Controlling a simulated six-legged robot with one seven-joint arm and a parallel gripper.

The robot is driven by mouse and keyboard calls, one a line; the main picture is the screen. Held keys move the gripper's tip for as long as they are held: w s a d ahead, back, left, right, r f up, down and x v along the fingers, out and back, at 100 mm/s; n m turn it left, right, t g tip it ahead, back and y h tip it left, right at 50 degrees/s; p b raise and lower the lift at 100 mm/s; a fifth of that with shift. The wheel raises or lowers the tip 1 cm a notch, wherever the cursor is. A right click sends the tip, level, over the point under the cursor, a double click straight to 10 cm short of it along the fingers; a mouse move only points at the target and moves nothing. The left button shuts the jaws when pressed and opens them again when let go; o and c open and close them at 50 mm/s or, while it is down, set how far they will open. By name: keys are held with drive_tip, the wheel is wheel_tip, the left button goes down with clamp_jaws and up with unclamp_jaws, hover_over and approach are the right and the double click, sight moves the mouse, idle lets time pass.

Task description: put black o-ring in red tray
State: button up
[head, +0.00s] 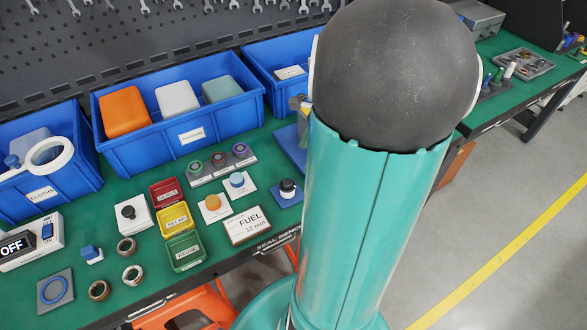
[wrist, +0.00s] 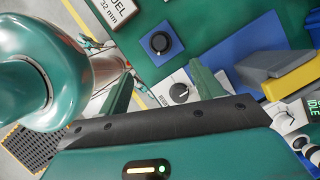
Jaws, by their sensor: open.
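The black o-ring (head: 287,187) appears as a dark round part on a small blue plate, right of the other round pieces in the head view. In the wrist view a black round piece (wrist: 161,43) sits on a blue plate; I cannot tell ring from post there. The red tray (head: 168,191) is the rearmost of three small labelled trays, behind the yellow one (head: 174,218). My gripper (wrist: 160,75) is open, its two green fingers apart with nothing held between them. The black piece lies beyond the fingertips. The gripper is hidden in the head view.
A green tray (head: 184,252) stands in front of the yellow. A dial box (wrist: 180,90) shows between my fingers. Blue bins (head: 180,145) line the back.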

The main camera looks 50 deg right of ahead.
sight(289, 182)
drive_tip(key=x, duration=0.9)
drive_tip(key=shift+w+f, duration=0.15)
drive_tip(key=shift+a+f, duration=0.15)
drive_tip(key=shift+f, duration=0.25)
drive_tip(key=shift+w+a+f, duration=0.15)
drive_tip(key=shift+w+f, duration=0.05)
drive_tip(key=shift+f, duration=0.25)
drive_tip(key=shift+r, duration=0.1)
drive_tip(key=c, duration=1.1)
